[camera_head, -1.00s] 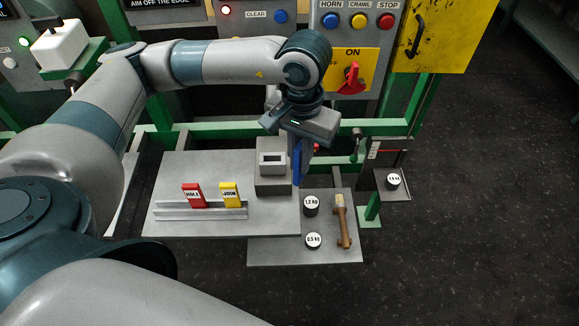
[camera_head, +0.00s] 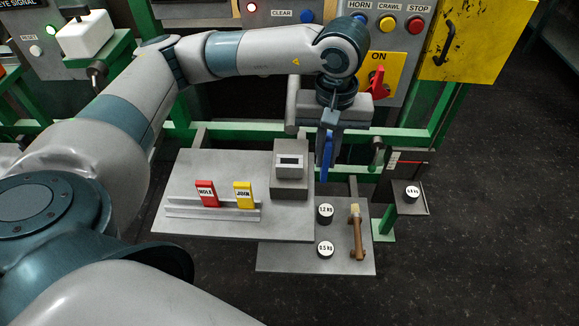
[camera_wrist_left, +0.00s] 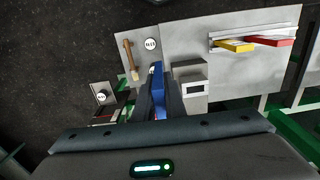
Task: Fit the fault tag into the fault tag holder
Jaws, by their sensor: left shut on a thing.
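My left gripper (camera_head: 328,128) points down and is shut on a blue tag (camera_head: 327,158). The tag hangs upright just right of a grey block with a slot in its upper face (camera_head: 289,162), which looks like the fault tag holder. The tag appears apart from the block. In the left wrist view, the blue tag (camera_wrist_left: 158,88) sticks out from between the fingers, beside the slotted block (camera_wrist_left: 194,88). Any lettering on the blue tag is not readable. My right gripper is not in view.
A red HOLE tag (camera_head: 206,193) and a yellow JOIN tag (camera_head: 243,194) stand in a rail (camera_head: 190,211) on the grey plate. Black weights (camera_head: 325,213) and a wooden-handled tool (camera_head: 356,233) lie on the lower plate. A green frame and control panel stand behind.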

